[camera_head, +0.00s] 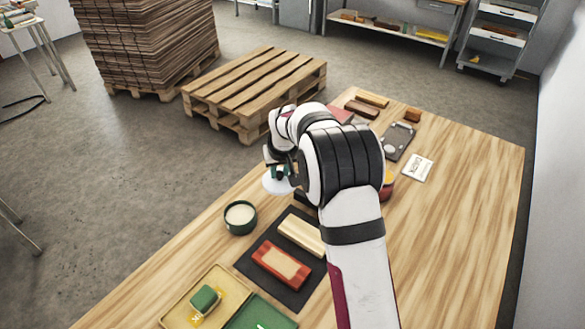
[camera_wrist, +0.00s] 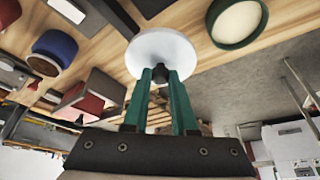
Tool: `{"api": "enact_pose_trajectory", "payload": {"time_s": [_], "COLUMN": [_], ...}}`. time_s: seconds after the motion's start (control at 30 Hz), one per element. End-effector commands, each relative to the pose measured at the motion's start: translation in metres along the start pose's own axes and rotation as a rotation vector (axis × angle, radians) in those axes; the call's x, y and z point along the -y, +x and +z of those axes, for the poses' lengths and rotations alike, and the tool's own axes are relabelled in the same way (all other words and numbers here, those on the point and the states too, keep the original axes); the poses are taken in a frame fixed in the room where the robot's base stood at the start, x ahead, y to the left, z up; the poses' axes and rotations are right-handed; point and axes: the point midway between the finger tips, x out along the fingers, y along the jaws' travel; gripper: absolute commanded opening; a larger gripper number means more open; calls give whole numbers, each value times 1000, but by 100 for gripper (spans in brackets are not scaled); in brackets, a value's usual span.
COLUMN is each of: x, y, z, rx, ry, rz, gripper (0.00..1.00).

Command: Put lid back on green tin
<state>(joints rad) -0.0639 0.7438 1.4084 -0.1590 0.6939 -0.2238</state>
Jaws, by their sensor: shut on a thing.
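The green tin (camera_head: 240,217) stands open on the table near its left edge, with a cream interior showing. It is also at the upper right of the wrist view (camera_wrist: 238,22). A round white lid (camera_head: 276,185) with a black knob is held by my gripper (camera_head: 282,172). In the wrist view my gripper's green fingers (camera_wrist: 161,80) are shut on the black knob, with the white lid (camera_wrist: 160,50) just beyond. The lid is apart from the tin, beside it and farther back in the head view. The arm hides part of the table.
A black mat (camera_head: 245,264) bears a red block (camera_head: 268,256) and a pale block (camera_head: 301,234). A yellow tray (camera_head: 174,318) with a green block lies at the front. A blue tin (camera_wrist: 53,50) shows in the wrist view. A wooden pallet (camera_head: 255,85) stands on the floor behind.

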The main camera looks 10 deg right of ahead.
Motion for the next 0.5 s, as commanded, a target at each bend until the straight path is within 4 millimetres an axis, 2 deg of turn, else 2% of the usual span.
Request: {"api": "enact_pose_trajectory", "payload": {"time_s": [0.1, 0.23, 0.33, 0.5], "x": [52, 98, 115, 120], "y": [-5, -10, -12, -2], "z": [7, 18, 23, 30], "rx": [-1, -2, -1, 0], "ry": [-73, -138, -162, -169], "rz": [-30, -58, -68, -71], "gripper": [0, 0, 0, 0]}}
